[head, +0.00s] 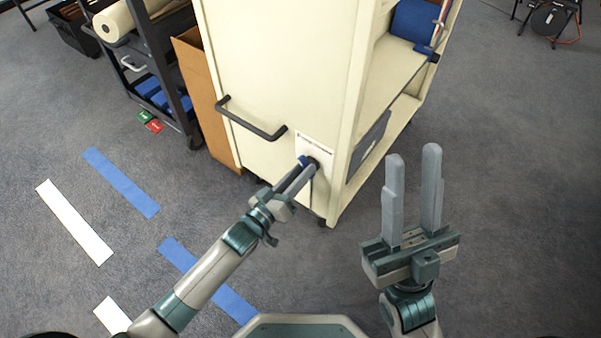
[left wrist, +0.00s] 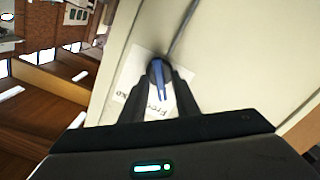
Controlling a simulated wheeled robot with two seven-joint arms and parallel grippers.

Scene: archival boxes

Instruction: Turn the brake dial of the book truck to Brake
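The book truck (head: 270,60) is a tall cream cabinet with open shelves on its right side. On its end panel is a white label plate, seen in the head view (head: 314,143) and in the left wrist view (left wrist: 136,72). The brake dial, dark with a blue part, shows on the plate in the left wrist view (left wrist: 159,75). My left gripper (head: 309,167) reaches the dial, with its fingers on either side of it. The fingers hide part of the dial and lettering; I cannot read its setting. My right gripper (head: 412,160) is open and empty, right of the truck.
A black handle (head: 251,120) sticks out from the truck's end panel, left of the plate. A dark cart (head: 155,70) and a brown board (head: 205,100) stand to the left. Blue tape (head: 121,183) and white tape (head: 75,222) mark the open grey carpet.

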